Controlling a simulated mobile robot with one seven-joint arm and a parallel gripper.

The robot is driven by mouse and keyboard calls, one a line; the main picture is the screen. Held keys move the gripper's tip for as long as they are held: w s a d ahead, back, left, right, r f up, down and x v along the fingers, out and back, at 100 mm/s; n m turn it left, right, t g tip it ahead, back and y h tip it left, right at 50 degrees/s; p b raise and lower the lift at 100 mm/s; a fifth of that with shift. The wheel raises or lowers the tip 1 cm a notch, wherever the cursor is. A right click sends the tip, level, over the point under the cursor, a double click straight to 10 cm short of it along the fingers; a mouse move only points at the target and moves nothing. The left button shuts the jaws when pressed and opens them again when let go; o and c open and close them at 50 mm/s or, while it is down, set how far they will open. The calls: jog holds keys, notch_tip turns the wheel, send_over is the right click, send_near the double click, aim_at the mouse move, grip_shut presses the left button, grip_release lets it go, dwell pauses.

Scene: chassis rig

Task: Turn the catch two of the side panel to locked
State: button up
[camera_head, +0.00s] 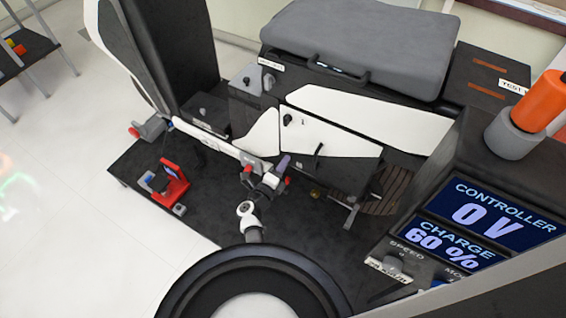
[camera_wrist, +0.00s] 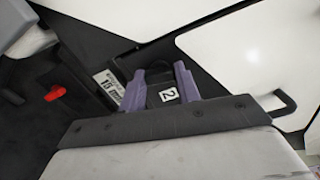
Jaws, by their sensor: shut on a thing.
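The side panel (camera_head: 330,138) is white and sits low on the chassis in the head view; it appears to be the white surface in the wrist view (camera_wrist: 235,50). Catch two (camera_wrist: 160,92) is a dark block with a white "2" tag in the wrist view. My gripper (camera_wrist: 161,84) has purple fingers, one on each side of this catch, and is shut on it. In the head view my gripper (camera_head: 274,172) is at the panel's lower left and hides the catch. I cannot tell whether the catch is at locked.
A black handle (camera_head: 319,149) stands out from the panel, and a dark knob (camera_head: 287,119) sits at its upper left. A red device (camera_head: 172,186) stands on the dark platform at left. The controller display (camera_head: 487,217) is at right.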

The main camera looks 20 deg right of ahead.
jog(key=shift+n+p, duration=0.45)
jog(key=shift+n, duration=0.55)
jog(key=o, duration=1)
jog(key=b+v, duration=0.1)
jog(key=v, duration=1.3)
jog(key=shift+w+r, duration=0.1)
